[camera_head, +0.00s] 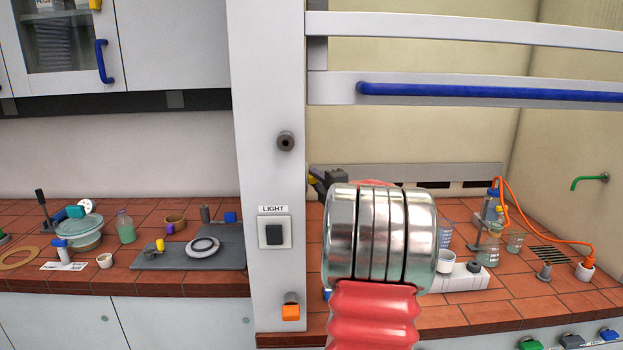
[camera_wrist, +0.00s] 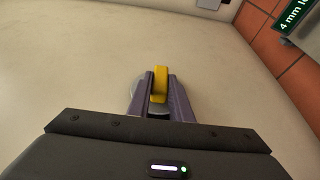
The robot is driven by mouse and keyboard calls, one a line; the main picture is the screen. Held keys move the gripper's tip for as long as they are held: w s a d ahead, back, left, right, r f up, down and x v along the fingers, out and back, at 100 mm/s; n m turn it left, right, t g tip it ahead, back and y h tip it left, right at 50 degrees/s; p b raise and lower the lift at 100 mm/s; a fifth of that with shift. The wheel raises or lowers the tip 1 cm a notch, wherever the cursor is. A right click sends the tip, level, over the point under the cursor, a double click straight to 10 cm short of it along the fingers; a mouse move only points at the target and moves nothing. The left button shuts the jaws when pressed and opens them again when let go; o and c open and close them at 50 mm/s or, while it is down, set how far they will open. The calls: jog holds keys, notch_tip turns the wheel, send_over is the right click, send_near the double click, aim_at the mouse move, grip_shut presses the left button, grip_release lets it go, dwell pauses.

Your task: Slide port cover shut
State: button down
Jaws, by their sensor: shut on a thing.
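My gripper (camera_wrist: 160,84) shows in the wrist view with its two purple fingers closed on a yellow tab (camera_wrist: 161,83). Behind the fingers, parts of a pale grey round plate (camera_wrist: 138,86) lie against a cream wall; this looks like the port cover. The fingers hide most of the plate, so I cannot tell whether any opening is uncovered. In the head view, a bit of the yellow tab (camera_head: 312,180) shows beside the pillar's right edge, next to my dark gripper body. My own arm hides much of that area.
A white pillar (camera_head: 268,130) with a light switch (camera_head: 274,233) stands left of my arm. On the tiled bench at right are a white block (camera_head: 465,279), glassware and an orange cable (camera_head: 545,237). A blue rail (camera_head: 490,92) crosses above.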

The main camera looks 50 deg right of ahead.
aim_at(314, 183)
jog(key=shift+f, duration=0.15)
jog(key=shift+s+a+f, duration=0.1)
jog(key=shift+s+a, duration=0.9)
jog(key=shift+a, duration=0.15)
jog(key=shift+s+a, duration=0.1)
jog(key=shift+s, duration=0.05)
jog(key=shift+s+a+f, duration=0.1)
jog(key=shift+s+a, duration=0.8)
jog(key=shift+a, duration=0.2)
jog(key=shift+s+a, duration=0.8)
jog(key=shift+a, duration=0.1)
jog(key=c, duration=1.5)
grip_release()
jog(key=shift+d, duration=0.1)
jog(key=shift+c, duration=0.2)
jog(key=shift+r, duration=0.2)
